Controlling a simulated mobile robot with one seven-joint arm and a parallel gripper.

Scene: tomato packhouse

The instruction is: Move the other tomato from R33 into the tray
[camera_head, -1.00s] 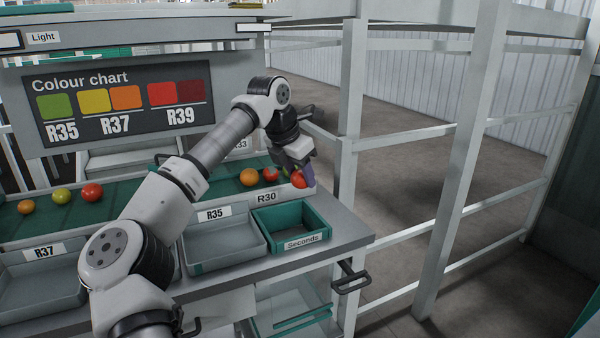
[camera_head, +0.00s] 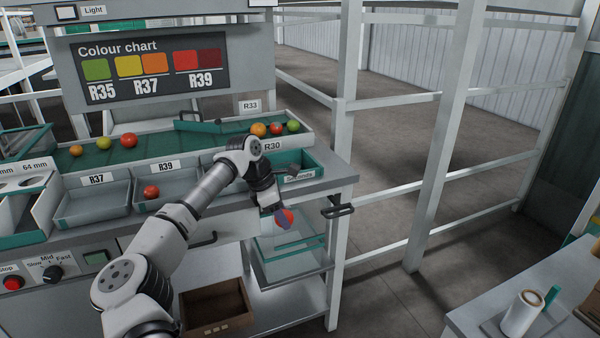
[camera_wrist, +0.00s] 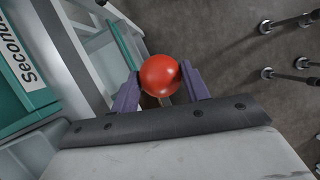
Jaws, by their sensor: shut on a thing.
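My gripper (camera_head: 281,214) is shut on a red tomato (camera_head: 287,217). It holds the tomato in the air in front of the bench's right end, near the Seconds tray (camera_head: 317,169). In the wrist view the red tomato (camera_wrist: 160,72) sits between the two purple fingers. The R39 tray (camera_head: 136,207) has one red tomato (camera_head: 151,192) in it. The R37 tray (camera_head: 68,214) looks empty. The tray right of R39 is mostly hidden by my arm.
Three more tomatoes lie at the belt's left. A clear bin (camera_head: 290,262) and a cardboard box (camera_head: 217,310) are below the bench. A black handle (camera_head: 337,211) juts from its right corner. White railings (camera_head: 440,150) stand at right; a table (camera_head: 475,320) is front right.

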